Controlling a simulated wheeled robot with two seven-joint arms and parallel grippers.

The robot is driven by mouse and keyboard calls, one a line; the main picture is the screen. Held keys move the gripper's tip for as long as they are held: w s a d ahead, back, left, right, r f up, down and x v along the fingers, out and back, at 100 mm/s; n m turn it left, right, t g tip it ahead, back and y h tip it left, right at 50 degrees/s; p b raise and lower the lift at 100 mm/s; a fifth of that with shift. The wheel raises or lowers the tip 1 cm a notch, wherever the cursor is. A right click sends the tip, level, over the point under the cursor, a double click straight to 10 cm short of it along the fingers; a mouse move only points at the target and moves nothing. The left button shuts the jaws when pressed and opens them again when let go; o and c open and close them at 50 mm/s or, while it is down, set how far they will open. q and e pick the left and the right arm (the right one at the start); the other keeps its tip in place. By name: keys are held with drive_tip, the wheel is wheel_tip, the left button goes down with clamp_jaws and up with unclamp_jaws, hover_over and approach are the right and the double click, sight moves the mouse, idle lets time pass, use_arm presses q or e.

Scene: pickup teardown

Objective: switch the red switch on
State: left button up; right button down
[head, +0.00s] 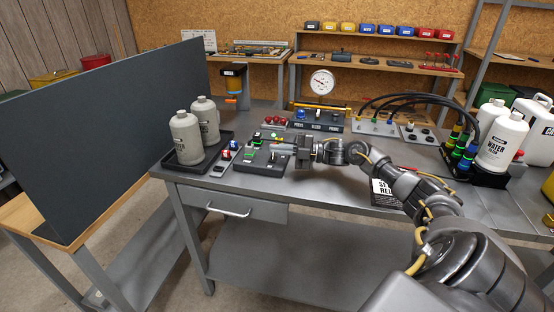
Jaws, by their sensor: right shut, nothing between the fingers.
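A dark switch panel (250,163) lies flat near the front edge of the grey bench, with small green parts on top. My right gripper (285,149) is shut and empty, reaching in from the right over the panel's right side. Its fingertips are at or just above the panel; I cannot tell whether they touch. I cannot make out a red switch on the panel, and my gripper covers part of it. My left gripper is not in view.
Two water bottles (187,140) stand in a black tray left of the panel. Behind are a box with red parts (276,122), a labelled control box (320,125) and a gauge (322,82). Hoses and more bottles (502,142) stand at right. A dark upright board (115,130) stands at left.

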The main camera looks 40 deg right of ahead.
drive_tip(key=v, duration=1)
drive_tip(key=shift+s+d, duration=0.25)
